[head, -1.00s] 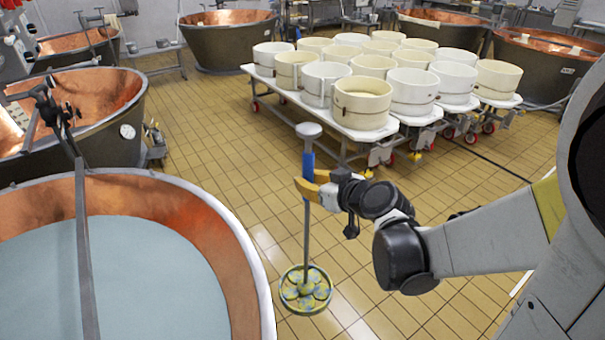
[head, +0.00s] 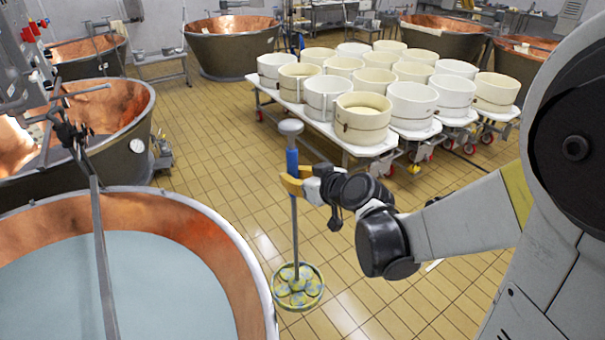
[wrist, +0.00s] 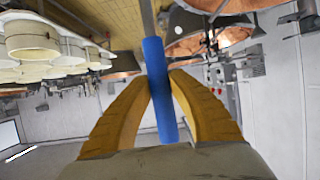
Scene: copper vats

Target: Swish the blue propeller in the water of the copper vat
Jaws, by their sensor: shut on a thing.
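My gripper (head: 292,182) is shut on the blue grip of the propeller (head: 293,225), a long grey rod with a grey knob on top. In the wrist view the yellow fingers of my gripper (wrist: 160,82) close around the blue grip (wrist: 156,85). The rod hangs upright, with a round yellow-and-blue patterned head at its lower end, over the tiled floor. The copper vat (head: 190,220) with pale blue-grey water (head: 150,290) is at the lower left. The propeller is outside it, just right of its rim.
A grey bar (head: 102,250) crosses above the vat's water. Another copper vat (head: 125,140) stands behind it at left. White carts with several round cream moulds (head: 363,120) stand beyond my arm. Tiled floor (head: 215,155) is open between the vats and the carts.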

